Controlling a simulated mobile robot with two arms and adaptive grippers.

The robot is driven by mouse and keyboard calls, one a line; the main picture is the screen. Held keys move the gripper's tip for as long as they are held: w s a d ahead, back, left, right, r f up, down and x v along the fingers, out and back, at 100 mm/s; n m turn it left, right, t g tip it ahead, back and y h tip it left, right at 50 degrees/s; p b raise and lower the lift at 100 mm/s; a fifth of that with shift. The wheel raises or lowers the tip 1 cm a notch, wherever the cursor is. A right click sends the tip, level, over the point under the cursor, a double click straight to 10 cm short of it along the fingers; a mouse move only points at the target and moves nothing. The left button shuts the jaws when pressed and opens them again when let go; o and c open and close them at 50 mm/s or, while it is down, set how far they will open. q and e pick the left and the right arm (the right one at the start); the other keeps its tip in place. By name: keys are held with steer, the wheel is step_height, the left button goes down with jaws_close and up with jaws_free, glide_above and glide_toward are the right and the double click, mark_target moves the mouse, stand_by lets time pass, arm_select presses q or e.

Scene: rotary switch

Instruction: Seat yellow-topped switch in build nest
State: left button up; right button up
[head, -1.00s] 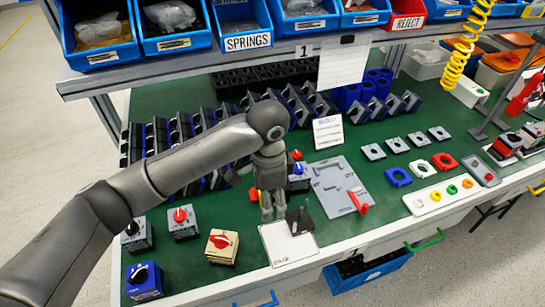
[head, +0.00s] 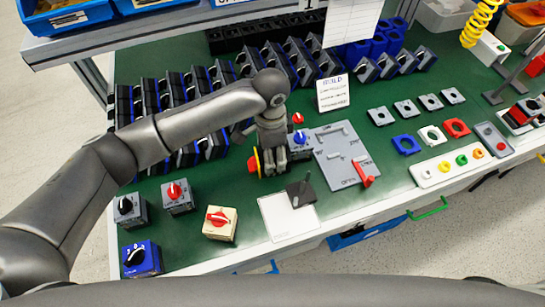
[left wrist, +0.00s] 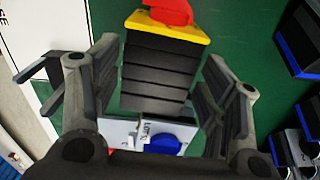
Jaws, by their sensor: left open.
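The yellow-topped switch has a black stacked body, a yellow plate and a red knob. In the left wrist view the switch (left wrist: 158,75) lies between my left gripper's two spread fingers (left wrist: 160,62), with green gaps beside its upper part. In the head view its yellow and red top (head: 254,161) shows just left of my left gripper (head: 272,168), which hides the body. The gripper is open, low over the green bench. The build nest, a grey plate (head: 338,140) with a red lever (head: 365,173), lies to the right. My right gripper is out of view.
A grey switch with a blue knob (head: 300,138) stands close right of the gripper. A dark upright piece (head: 301,188) stands by a white card (head: 280,228). Several other switches, including a red-knobbed cream one (head: 220,223), stand front left. Racked black modules (head: 150,100) line the back.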

arm_select(q)
steer(key=shift+d+f, duration=0.15)
steer(key=shift+f, duration=1.6)
steer(key=c, duration=1)
steer(key=shift+r, duration=0.1)
steer(key=shift+c, duration=0.4)
